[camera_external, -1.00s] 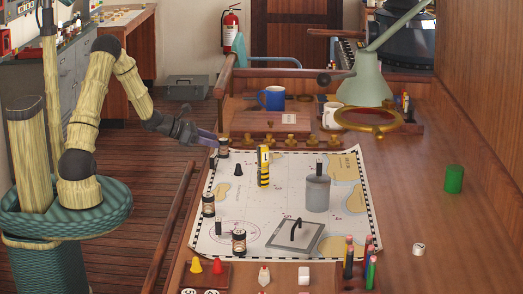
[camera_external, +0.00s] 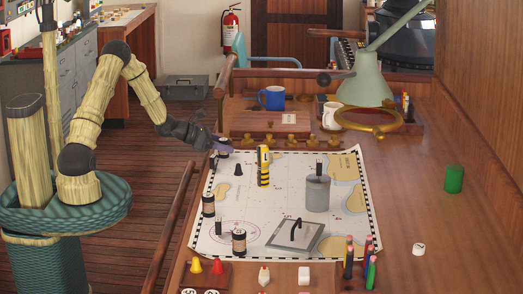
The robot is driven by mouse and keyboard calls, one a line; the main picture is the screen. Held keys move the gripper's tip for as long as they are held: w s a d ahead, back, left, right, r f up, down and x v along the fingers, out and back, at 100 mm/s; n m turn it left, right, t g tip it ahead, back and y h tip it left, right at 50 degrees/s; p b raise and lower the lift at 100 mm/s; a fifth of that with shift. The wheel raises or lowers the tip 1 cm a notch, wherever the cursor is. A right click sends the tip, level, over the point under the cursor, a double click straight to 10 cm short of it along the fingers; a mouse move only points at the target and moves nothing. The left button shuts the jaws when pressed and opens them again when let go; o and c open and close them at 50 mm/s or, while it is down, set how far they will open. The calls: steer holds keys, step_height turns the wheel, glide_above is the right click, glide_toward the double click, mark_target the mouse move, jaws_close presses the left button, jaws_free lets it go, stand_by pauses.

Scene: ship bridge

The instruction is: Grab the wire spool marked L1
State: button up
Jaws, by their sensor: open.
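Three dark-capped spools with pale labels are on the chart (camera_external: 290,190). One spool (camera_external: 224,154) is at the chart's far left corner, partly hidden by my gripper. Another spool (camera_external: 208,206) stands at the left edge, and a third spool (camera_external: 239,243) stands near the front. Their markings are too small to read, so I cannot tell which is L1. My gripper (camera_external: 226,145) is open, with its purple-grey fingers at the far-left spool. I cannot tell whether the fingers touch it or are around it.
A black-and-yellow striped block (camera_external: 264,168), a grey cylinder (camera_external: 317,194) and a grey plate with a handle (camera_external: 296,237) stand on the chart. A blue mug (camera_external: 272,98) and brass knobs are behind. A green cylinder (camera_external: 454,179) is at right. The right tabletop is mostly clear.

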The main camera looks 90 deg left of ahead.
mark_target(225, 140)
steer(key=c, duration=1.1)
steer(key=shift+o, duration=0.2)
steer(key=shift+r, duration=0.1)
step_height(225, 140, up, 10)
steer(key=shift+f, duration=0.1)
